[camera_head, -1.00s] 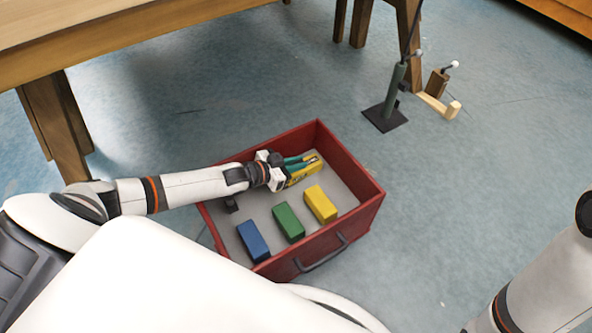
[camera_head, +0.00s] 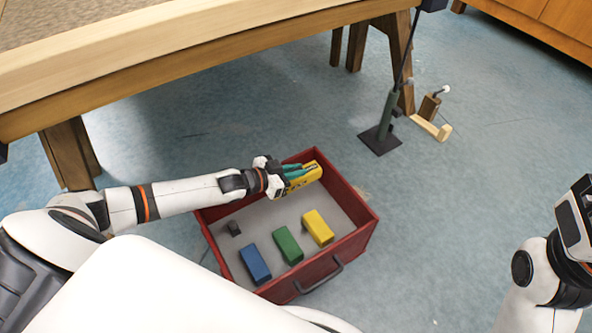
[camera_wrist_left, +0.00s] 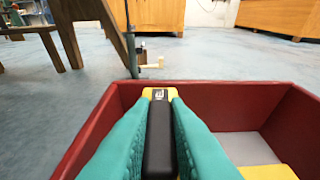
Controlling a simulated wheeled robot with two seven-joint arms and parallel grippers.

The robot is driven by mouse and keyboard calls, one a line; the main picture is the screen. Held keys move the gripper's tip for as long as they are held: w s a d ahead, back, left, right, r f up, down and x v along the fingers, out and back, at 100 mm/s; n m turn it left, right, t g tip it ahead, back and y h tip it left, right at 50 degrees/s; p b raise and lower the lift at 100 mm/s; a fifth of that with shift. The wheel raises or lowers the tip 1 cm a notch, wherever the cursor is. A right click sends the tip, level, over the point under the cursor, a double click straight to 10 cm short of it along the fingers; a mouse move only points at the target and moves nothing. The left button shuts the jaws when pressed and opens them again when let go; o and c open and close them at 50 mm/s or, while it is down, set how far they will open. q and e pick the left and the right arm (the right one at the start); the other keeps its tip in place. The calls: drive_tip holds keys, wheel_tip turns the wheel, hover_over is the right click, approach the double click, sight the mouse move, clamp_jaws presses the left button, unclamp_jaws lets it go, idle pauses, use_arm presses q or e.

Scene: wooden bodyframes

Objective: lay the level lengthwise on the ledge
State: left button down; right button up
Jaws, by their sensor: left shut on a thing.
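The level, a yellow bar with a black face, is in my left gripper (camera_head: 298,174). The level (camera_head: 309,178) is above the far side of the red drawer-like box in the head view. In the left wrist view the level (camera_wrist_left: 160,138) points straight ahead between the two green fingers, which press on its sides. A long pale wooden ledge (camera_head: 200,62) runs along the near edge of the table at the upper left, with nothing on its visible part. My right gripper (camera_head: 576,218) is at the right edge, away from everything; its jaw opening is unclear.
The red box (camera_head: 362,232) holds a blue block (camera_head: 254,262), a green block (camera_head: 288,244), a yellow block (camera_head: 318,228) and a small dark piece (camera_head: 234,228). A green post on a black base (camera_head: 380,140) and a wooden piece (camera_head: 432,128) stand on the floor beyond.

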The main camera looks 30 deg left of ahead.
use_arm(q)
drive_tip(key=shift+r, duration=0.5)
